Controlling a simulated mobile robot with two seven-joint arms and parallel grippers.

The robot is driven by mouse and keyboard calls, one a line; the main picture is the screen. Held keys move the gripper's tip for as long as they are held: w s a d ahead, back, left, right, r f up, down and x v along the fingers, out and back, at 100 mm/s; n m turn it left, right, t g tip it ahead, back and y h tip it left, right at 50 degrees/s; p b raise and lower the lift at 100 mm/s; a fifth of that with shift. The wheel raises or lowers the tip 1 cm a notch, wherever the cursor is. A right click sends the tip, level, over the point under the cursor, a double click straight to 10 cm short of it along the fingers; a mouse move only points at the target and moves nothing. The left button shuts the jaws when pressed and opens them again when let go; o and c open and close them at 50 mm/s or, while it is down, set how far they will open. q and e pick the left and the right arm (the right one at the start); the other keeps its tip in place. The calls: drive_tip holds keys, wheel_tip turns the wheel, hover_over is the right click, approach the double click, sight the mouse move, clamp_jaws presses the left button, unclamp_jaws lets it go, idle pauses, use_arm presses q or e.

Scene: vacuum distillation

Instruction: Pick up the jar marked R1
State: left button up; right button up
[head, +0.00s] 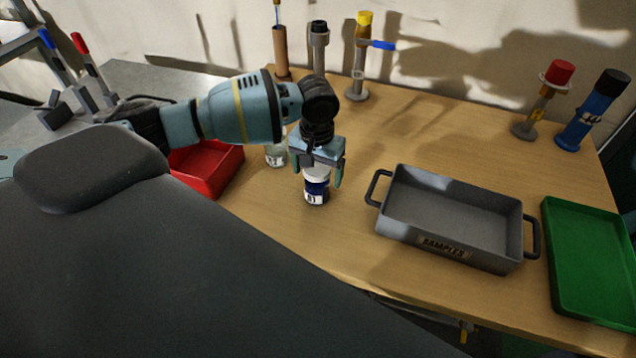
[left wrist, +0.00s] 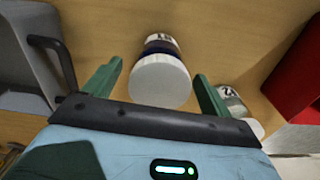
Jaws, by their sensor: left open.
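The jar marked R1 (head: 316,191) stands upright on the wooden table, with a white lid and a dark blue body. Its label is small but seems to read R1. It also shows in the left wrist view (left wrist: 160,80), lid towards the camera. My left gripper (head: 319,171) is open above the jar, pointing down. Its green fingers stand on either side of the jar's upper part, apart from it in the left wrist view (left wrist: 160,72). The gripper hides part of the lid in the head view. My right gripper is not in view.
A second jar (head: 275,157) stands close by, left of the gripper, beside a red tray (head: 222,172). A grey samples tray (head: 449,243) with handles lies to the right, then a green tray (head: 590,262). Several valve fittings stand along the back. The table's front edge is near.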

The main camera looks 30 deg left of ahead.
use_arm(q)
drive_tip(key=shift+f, duration=0.25)
drive_tip(key=shift+c, duration=0.4)
drive_tip(key=c, duration=1.2)
drive_tip(key=shift+o, duration=0.2)
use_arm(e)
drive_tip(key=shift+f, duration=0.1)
use_arm(q)
drive_tip(key=shift+r, duration=0.1)
drive_tip(key=shift+r, duration=0.4)
drive_tip(key=r, duration=0.3)
drive_tip(key=shift+d, duration=0.25)
drive_tip(key=s+d+r+p, duration=0.1)
drive_tip(key=s+d, duration=0.7)
drive_tip(key=d, duration=0.5)
drive_tip(key=shift+d, duration=0.2)
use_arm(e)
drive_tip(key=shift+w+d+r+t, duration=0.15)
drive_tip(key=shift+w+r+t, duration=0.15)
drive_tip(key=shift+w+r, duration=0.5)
